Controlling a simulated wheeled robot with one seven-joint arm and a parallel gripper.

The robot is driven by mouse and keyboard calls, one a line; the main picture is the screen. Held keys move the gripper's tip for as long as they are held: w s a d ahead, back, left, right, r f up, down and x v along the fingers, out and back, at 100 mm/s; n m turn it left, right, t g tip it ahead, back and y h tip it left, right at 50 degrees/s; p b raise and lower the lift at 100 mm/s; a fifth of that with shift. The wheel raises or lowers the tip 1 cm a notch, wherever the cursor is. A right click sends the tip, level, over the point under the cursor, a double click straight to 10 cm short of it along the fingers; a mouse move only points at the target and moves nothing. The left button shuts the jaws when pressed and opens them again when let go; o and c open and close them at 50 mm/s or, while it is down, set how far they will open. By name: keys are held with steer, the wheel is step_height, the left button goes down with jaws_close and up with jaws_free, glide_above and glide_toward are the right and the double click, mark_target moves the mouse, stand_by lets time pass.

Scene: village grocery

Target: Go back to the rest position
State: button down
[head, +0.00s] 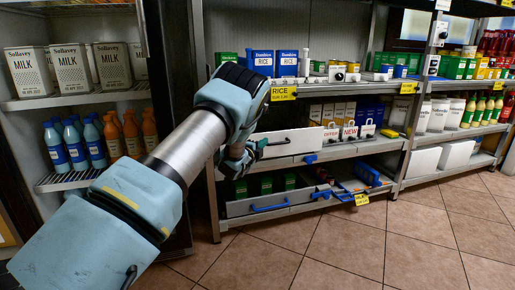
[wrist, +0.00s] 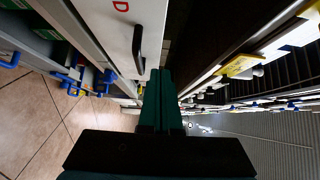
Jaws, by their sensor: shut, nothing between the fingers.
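My gripper (head: 260,146) is at the left end of the shelf unit, in front of the middle shelf level. In the wrist view its two dark green fingers (wrist: 161,98) lie together, with nothing seen between them. A white drawer front (head: 300,140) with a dark handle is just right of the gripper. In the wrist view this white front (wrist: 112,22) and its black handle (wrist: 138,50) are close to the fingers; I cannot tell whether they touch. My arm reaches forward across the left of the head view.
A fridge shelf with milk cartons (head: 70,70) and blue and orange bottles (head: 75,143) stands at left. A lower drawer (head: 268,206) with a blue handle sits below the gripper. Rice boxes (head: 262,62) stand above. The tiled floor (head: 330,250) is clear in front.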

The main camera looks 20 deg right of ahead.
steer(key=s+a+r+n+y, duration=0.15)
steer(key=a+n+y, duration=0.5)
steer(key=a, duration=0.85)
steer(key=s+a+r+n+y, duration=0.15)
steer(key=a+n+y, duration=0.25)
steer(key=a+n, duration=0.8)
steer(key=s+a+r+n+g+y, duration=0.1)
steer(key=s+a+n+g, duration=0.2)
steer(key=s+a, duration=0.55)
steer(key=s+a+n+g+y, duration=0.1)
steer(key=s+a+n+g, duration=0.3)
steer(key=s, duration=0.8)
steer(key=s+a+r+n+g+y, duration=0.1)
steer(key=s+a+n+g+y, duration=0.15)
steer(key=s+a, duration=0.65)
step_height(320, 180, up, 31)
steer(key=h+p, duration=0.1)
steer(key=p, duration=3)
steer(key=shift+d+m+p, duration=0.4)
steer(key=shift+d, duration=0.05)
